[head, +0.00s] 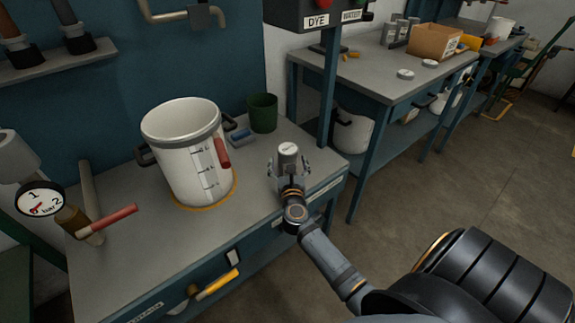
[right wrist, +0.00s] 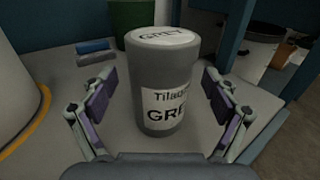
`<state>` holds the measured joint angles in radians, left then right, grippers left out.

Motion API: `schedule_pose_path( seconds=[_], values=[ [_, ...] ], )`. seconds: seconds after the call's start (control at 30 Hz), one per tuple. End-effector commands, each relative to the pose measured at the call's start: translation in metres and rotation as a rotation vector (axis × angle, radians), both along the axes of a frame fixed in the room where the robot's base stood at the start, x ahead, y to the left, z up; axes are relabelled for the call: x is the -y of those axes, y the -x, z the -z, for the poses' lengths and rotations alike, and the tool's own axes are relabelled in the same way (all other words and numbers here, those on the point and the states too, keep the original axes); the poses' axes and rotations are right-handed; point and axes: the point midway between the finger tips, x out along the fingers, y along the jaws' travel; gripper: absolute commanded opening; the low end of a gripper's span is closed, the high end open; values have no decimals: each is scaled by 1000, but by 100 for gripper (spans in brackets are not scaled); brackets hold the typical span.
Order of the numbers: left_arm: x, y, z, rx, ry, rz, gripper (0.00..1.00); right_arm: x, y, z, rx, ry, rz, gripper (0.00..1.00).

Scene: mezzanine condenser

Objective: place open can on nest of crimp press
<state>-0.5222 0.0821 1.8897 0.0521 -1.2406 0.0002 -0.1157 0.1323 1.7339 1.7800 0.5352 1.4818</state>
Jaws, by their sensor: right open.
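A grey can (head: 288,153) stands upright near the right end of the bench. In the right wrist view the can (right wrist: 158,65) has a white label reading partly "Tilao" and "GRE", and a pale disc marked "GREY" on top. It looks closed on top. My right gripper (head: 289,170) is open, with one finger on each side of the can. In the right wrist view the gripper (right wrist: 158,98) shows gaps between both finger pads and the can. My left gripper is not in view. I cannot make out a crimp press or its nest.
On the bench (head: 130,238) a large white pot (head: 180,160) stands left of the can. A dark green cup (head: 263,113) and blue block (head: 241,136) are behind. A post (head: 330,80) rises behind right. A second table (head: 375,65) holds a cardboard box (head: 433,42).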

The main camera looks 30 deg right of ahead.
Motion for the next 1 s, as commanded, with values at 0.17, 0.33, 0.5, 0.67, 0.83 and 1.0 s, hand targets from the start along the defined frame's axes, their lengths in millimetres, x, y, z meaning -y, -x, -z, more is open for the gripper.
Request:
schedule_pose_path(
  seconds=[0.17,0.33,0.5,0.67,0.83,1.0],
  values=[
    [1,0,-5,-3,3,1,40,9,-16,0,0,1,-1,88],
    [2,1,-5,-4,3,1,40,9,-17,0,0,1,-1,88],
    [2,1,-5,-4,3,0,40,9,-17,0,0,1,-1,69],
    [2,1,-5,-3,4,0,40,9,-16,0,0,1,-1,47],
    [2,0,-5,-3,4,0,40,9,-16,0,0,1,-1,24],
    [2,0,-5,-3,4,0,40,9,-17,-1,1,2,-1,7]
  ],
)
